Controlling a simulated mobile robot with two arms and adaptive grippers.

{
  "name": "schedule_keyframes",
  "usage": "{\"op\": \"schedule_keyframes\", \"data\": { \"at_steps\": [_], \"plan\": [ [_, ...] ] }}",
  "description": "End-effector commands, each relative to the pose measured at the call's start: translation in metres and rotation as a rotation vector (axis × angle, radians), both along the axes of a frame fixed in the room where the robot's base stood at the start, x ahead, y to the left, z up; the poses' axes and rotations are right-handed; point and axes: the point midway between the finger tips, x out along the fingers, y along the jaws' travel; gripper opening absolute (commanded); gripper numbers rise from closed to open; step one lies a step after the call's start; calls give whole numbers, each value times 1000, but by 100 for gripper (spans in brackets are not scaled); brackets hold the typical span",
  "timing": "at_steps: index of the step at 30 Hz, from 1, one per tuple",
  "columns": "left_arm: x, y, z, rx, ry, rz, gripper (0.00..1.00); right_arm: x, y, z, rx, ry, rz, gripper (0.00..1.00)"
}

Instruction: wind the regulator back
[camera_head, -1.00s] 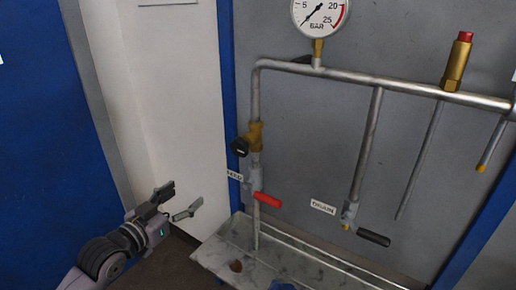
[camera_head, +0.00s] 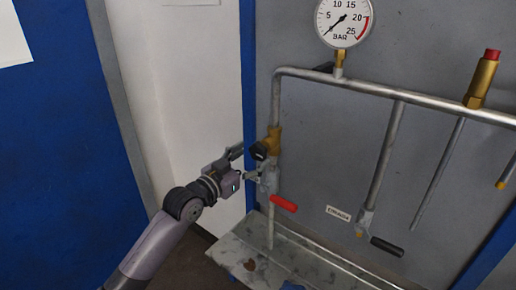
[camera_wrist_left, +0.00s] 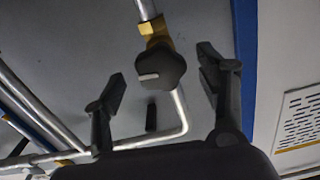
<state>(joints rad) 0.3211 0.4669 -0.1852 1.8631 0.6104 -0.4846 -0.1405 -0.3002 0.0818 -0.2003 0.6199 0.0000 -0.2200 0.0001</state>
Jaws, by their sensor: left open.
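The regulator (camera_head: 267,145) is a brass body with a black knob on the left vertical pipe. In the left wrist view its black knob (camera_wrist_left: 160,67) has a pale mark and lies between and beyond the fingers. My left gripper (camera_head: 248,161) is open, its fingers just left of the knob in the head view. In the left wrist view the open left gripper (camera_wrist_left: 165,82) has a finger on each side of the knob, with no contact visible. The pressure gauge (camera_head: 342,22) above has its needle at the low end. My right gripper is not in view.
Below the regulator is a valve with a red handle (camera_head: 284,203). A black-handled valve (camera_head: 387,246) hangs to the right by a drain label (camera_head: 338,213). A brass fitting with a red cap (camera_head: 483,79) tops the pipe. A metal tray (camera_head: 225,250) lies below.

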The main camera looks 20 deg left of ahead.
Motion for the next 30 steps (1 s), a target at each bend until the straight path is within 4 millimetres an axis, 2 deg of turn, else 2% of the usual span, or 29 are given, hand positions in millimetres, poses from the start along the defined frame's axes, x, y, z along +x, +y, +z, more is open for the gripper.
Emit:
{"op": "schedule_keyframes", "data": {
  "at_steps": [3,6,18,30],
  "plan": [
    [18,-7,2,-2,1,0,66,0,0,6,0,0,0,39],
    [27,-10,1,-3,0,0,66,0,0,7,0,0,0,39],
    [33,-12,0,0,0,-1,66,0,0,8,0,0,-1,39],
    [33,-12,-1,0,0,0,39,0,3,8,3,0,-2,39]
  ]
}}
